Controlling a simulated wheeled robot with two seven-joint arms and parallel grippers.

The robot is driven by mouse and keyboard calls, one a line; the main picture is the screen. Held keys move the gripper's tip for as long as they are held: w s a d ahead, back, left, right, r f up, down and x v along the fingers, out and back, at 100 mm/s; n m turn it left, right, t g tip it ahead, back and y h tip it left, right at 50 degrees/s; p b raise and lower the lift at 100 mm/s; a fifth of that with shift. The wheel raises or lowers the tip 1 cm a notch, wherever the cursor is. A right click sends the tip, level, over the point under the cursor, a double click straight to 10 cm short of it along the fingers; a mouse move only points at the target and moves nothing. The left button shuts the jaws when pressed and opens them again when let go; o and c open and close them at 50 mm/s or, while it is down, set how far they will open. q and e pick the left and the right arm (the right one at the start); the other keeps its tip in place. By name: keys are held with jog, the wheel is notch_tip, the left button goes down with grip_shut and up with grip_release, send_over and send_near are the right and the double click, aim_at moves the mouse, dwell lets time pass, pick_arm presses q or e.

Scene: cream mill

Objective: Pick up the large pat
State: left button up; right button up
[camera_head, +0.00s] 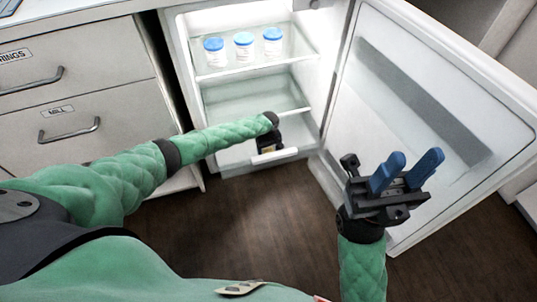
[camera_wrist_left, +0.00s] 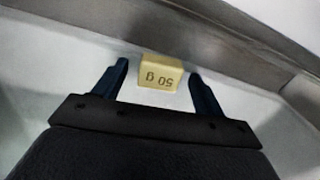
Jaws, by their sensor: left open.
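A yellow block marked "50 g" (camera_wrist_left: 160,72) shows in the left wrist view, lying on a white surface. My left gripper (camera_wrist_left: 160,80) is open, with one blue finger on each side of the block. Small gaps show between the block and the fingers, so it is not gripped. My right gripper (camera_head: 408,172) is open and empty in front of the fridge door.
The fridge door (camera_head: 420,110) stands open to the right. Several white jars with blue lids (camera_head: 244,48) stand on the upper glass shelf (camera_head: 260,68). Drawers (camera_head: 75,125) are to the left. The wooden floor (camera_head: 230,220) in front is clear.

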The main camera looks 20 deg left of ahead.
pick_arm(q)
jog(key=shift+c, duration=0.2)
jog(key=c, duration=1)
jog(key=shift+c, duration=0.2)
